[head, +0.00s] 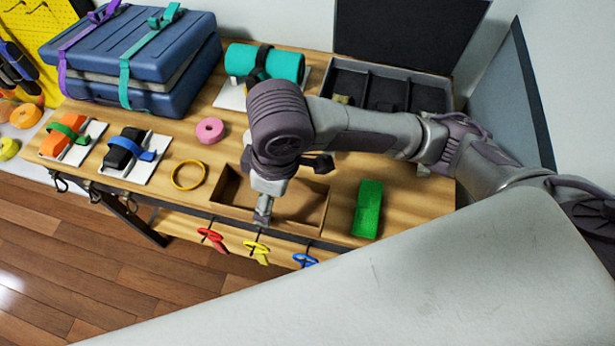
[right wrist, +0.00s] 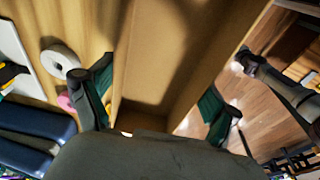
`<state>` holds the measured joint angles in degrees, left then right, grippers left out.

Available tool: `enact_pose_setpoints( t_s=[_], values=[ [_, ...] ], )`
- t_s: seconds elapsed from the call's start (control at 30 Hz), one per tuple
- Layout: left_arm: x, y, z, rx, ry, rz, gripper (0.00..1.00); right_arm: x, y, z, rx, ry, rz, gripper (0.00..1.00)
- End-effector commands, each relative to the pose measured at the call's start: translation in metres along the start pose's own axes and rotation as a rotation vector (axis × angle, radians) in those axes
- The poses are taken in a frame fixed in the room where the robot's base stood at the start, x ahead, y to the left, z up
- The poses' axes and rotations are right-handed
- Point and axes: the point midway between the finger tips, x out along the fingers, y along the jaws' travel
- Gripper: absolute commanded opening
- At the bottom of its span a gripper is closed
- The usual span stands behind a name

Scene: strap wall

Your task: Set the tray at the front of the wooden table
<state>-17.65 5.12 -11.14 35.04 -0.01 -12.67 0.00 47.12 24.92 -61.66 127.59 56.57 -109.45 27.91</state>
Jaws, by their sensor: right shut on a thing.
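The tray (head: 226,188) is a brown, open, rectangular box at the front of the wooden table (head: 192,148), close to the front edge. Its floor and walls also show in the right wrist view (right wrist: 148,118). My right gripper (head: 264,205) comes down over the tray's left part. My arm hides part of the tray's back side. I cannot tell whether the tray rests on the tabletop or hangs slightly above it. My left gripper is not in view.
A green block (head: 368,209) stands right of the tray; a yellow ring (head: 188,175) and pink roll (head: 210,130) lie left. Blue cases (head: 150,60), a teal roll (head: 285,62) and a dark divided bin (head: 345,72) stand behind. Red, yellow and blue handles (head: 257,248) hang along the front edge.

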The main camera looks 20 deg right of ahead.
Motion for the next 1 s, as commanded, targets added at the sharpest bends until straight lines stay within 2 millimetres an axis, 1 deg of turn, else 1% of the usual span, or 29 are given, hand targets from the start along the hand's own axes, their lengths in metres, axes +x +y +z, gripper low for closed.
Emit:
enact_pose_setpoints(
  t_s=[0.03, 0.13, 0.23, 0.33, 0.47, 0.67, 0.7, 0.73, 0.8, 0.97, 1.0],
  values=[
    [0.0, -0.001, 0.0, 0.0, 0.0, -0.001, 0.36, 0.007, 0.013, 0.009, 0.009, -0.006, 0.003, 0.55],
    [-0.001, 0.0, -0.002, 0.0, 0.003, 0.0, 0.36, 0.019, 0.033, 0.021, 0.009, -0.006, 0.003, 0.55],
    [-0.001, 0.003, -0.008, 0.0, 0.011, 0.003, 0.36, 0.028, 0.049, 0.031, 0.006, -0.003, 0.003, 0.55],
    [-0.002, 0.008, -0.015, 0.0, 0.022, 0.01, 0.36, 0.035, 0.059, 0.037, 0.005, -0.001, 0.001, 0.55],
    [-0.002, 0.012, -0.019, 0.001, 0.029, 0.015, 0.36, 0.04, 0.064, 0.041, 0.002, 0.0, 0.0, 0.55],
    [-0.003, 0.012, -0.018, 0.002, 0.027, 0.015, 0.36, 0.068, 0.064, 0.045, 0.002, -0.002, 0.0, 0.55],
    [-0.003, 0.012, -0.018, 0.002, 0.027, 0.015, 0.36, 0.072, 0.064, 0.046, 0.002, -0.002, 0.0, 0.49],
    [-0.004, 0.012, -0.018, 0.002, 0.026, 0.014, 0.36, 0.075, 0.064, 0.046, 0.002, -0.001, 0.0, 0.5],
    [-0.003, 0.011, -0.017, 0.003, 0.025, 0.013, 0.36, 0.078, 0.064, 0.046, 0.002, 0.0, 0.001, 0.37],
    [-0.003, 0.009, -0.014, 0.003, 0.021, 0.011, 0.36, 0.079, 0.064, 0.047, 0.001, -0.001, 0.0, 0.36],
    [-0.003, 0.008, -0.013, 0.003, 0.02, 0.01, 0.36, 0.079, 0.064, 0.047, 0.001, -0.001, 0.0, 0.92]
  ],
)
